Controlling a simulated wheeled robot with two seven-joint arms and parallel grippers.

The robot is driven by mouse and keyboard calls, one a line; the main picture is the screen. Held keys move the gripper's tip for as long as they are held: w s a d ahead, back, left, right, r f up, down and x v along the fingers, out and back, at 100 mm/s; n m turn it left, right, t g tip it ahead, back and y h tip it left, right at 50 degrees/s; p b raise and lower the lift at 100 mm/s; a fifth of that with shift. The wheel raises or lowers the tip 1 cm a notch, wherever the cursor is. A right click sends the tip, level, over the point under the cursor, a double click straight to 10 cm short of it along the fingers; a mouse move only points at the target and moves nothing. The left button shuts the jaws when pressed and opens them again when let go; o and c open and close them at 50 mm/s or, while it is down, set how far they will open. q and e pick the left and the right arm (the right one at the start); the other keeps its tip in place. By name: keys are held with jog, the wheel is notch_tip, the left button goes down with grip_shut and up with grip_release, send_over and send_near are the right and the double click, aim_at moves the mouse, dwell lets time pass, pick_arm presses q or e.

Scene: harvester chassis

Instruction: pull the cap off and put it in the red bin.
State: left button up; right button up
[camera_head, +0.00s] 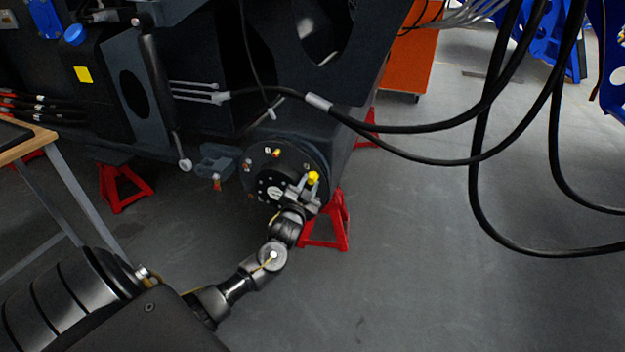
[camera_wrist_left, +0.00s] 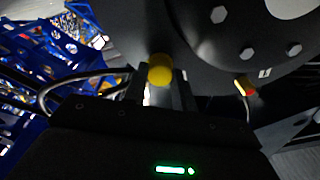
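A yellow cap (camera_head: 313,177) shows at the right side of the dark round hub (camera_head: 262,181) on the chassis. My left gripper (camera_head: 307,191) is right at this cap. In the left wrist view the yellow cap (camera_wrist_left: 160,69) sits between the tips of my left gripper's fingers (camera_wrist_left: 161,86) and about fills the gap. I cannot tell whether the fingers press on it, or whether it is still seated on the hub. My right gripper is out of view. No red bin shows in either view.
Red jack stands (camera_head: 124,184) stand on the floor under the chassis. Black hoses (camera_head: 420,128) hang across the upper right. Smaller fittings sit on the hub, one yellow and red (camera_wrist_left: 245,86). An orange cabinet (camera_head: 408,62) stands behind. The grey floor (camera_head: 440,280) at right is clear.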

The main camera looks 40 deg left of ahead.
pick_arm(q)
jog(key=shift+c, duration=1.2)
jog(key=shift+s, duration=0.1)
jog(key=shift+p+v, duration=0.95)
jog(key=shift+v, duration=0.2)
jog(key=shift+p+v, duration=0.75)
jog(key=shift+v, duration=0.55)
